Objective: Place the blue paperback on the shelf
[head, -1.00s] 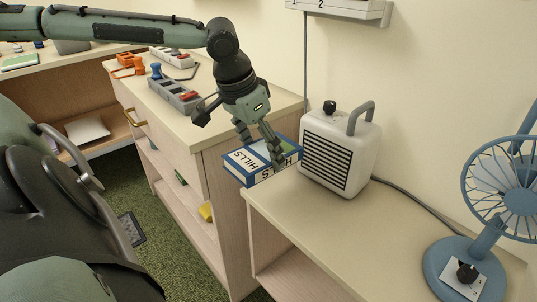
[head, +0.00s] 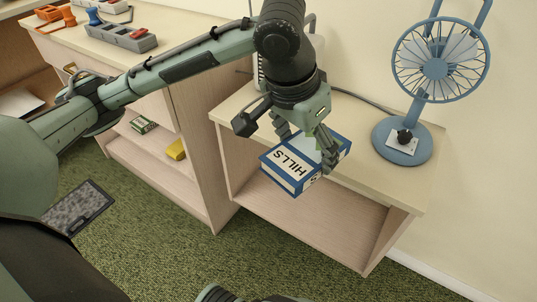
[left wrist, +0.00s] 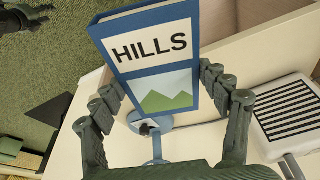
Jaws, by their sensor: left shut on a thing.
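The blue paperback (head: 283,176), with HILLS on its white panel, is held in my left gripper (head: 308,142), in front of the low unit's top edge in the head view. In the left wrist view the book (left wrist: 150,45) shows its cover with a green hill picture, and the fingers (left wrist: 165,105) close on its two sides. The low unit has an open shelf compartment (head: 310,218) below its top (head: 385,180); the compartment looks empty where I see it. Part of my right arm may show at the head view's bottom edge; its jaws cannot be made out.
A blue fan (head: 402,142) stands on the low unit's top at the right. A white heater (left wrist: 290,118) stands on it too, mostly hidden by my arm in the head view. A taller cabinet (head: 180,100) at left holds a yellow thing (head: 176,149) and a small green box (head: 143,125).

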